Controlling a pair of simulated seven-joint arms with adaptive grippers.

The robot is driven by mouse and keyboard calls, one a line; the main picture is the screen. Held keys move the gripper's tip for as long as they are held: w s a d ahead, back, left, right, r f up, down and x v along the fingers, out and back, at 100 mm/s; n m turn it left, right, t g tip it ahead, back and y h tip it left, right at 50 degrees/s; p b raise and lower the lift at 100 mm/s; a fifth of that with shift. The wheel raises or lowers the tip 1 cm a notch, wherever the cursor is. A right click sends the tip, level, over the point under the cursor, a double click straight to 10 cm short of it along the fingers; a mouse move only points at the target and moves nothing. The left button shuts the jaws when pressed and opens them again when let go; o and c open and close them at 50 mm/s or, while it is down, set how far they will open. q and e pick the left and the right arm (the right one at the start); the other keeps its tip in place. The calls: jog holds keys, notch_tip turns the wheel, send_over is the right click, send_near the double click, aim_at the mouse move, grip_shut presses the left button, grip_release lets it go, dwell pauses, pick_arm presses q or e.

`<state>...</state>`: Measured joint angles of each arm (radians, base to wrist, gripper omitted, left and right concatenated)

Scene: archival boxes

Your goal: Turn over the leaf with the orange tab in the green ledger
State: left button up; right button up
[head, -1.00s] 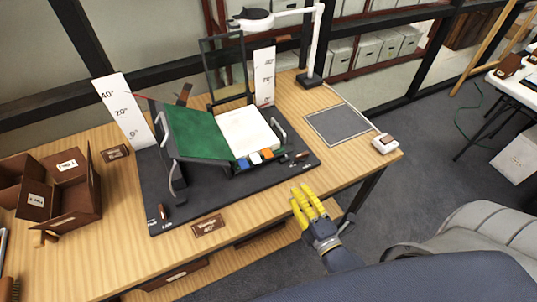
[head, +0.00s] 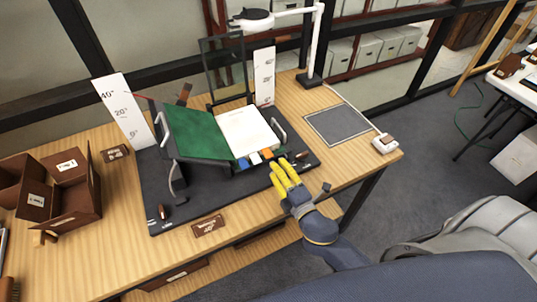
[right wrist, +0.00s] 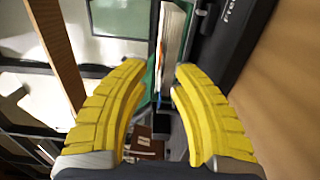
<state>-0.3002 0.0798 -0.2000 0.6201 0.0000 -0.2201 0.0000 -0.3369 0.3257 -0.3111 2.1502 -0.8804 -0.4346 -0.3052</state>
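The green ledger (head: 197,133) lies open on a dark cradle board, its left cover sloping up and its white page block (head: 248,130) on the right. My left gripper is out of view.
The cradle board (head: 215,197) carries grey arms beside the ledger. An angle scale card (head: 124,110) stands at left, another card (head: 264,75) behind. Brown boxes (head: 72,190) stand left. A grey mat (head: 338,124) and white lamp (head: 318,45) are right.

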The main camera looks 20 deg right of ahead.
aim_at(268, 154)
jog(key=shift+w+a, duration=0.15)
jog(key=shift+w, duration=1.55)
jog(key=shift+w+a, duration=0.15)
jog(key=shift+w, duration=1.5)
jog(key=shift+c, duration=0.5)
grip_shut()
